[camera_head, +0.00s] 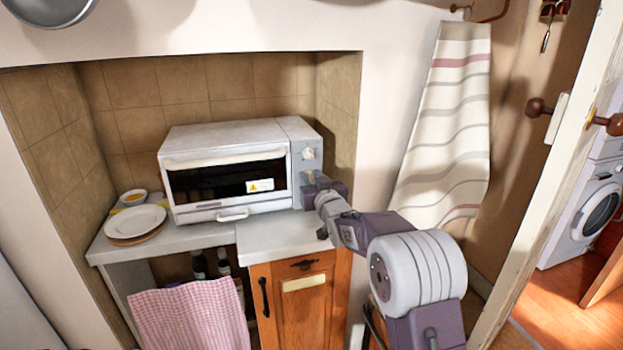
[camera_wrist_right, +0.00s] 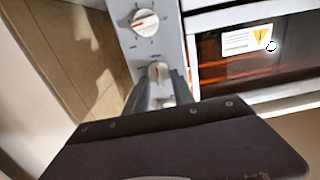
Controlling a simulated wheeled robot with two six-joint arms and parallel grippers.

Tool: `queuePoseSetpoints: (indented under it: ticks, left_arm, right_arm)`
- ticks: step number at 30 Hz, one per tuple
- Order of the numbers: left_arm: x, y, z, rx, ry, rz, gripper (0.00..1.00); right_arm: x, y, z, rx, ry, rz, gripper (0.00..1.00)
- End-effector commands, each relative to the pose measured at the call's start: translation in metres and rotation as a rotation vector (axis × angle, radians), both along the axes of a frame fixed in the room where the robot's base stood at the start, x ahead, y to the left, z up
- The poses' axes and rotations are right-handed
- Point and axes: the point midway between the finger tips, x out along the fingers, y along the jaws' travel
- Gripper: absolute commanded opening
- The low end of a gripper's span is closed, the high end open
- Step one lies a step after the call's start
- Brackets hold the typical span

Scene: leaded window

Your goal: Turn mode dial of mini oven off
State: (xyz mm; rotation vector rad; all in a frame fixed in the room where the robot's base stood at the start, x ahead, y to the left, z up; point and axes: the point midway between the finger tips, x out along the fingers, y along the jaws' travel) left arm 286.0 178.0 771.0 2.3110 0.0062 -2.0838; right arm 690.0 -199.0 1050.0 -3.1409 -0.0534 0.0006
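The white mini oven (camera_head: 222,139) stands on the counter in the alcove, its door shut. A dial (camera_head: 308,154) shows at the top of its right-hand control panel. My right gripper (camera_head: 312,183) is at the panel below that dial and hides the lower part. One white dial with a red mark (camera_wrist_right: 145,22) is clear of the gripper. Another dial (camera_wrist_right: 160,72) lies between the spread fingers of my right gripper (camera_wrist_right: 161,84); contact cannot be told. Which is the mode dial cannot be read. My left gripper is out of view.
White plates (camera_head: 135,222) and a small bowl (camera_head: 134,196) sit left of the oven. A pink checked cloth (camera_head: 190,316) hangs below the counter beside a wooden cupboard (camera_head: 300,297). A striped towel (camera_head: 448,130) hangs on the wall right of the alcove.

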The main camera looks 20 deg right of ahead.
Motion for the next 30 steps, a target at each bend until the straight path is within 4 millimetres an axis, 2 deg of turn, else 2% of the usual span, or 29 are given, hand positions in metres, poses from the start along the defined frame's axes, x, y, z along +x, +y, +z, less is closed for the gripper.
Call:
queuePoseSetpoints:
  ticks: [11,30]
  left_arm:
    - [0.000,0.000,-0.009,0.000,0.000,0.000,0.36]
    - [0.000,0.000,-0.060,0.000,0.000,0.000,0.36]
  right_arm:
    - [0.000,0.001,-0.001,-0.074,-0.006,0.000,0.00]
    - [0.000,0.005,-0.005,-0.636,-0.026,-0.001,0.00]
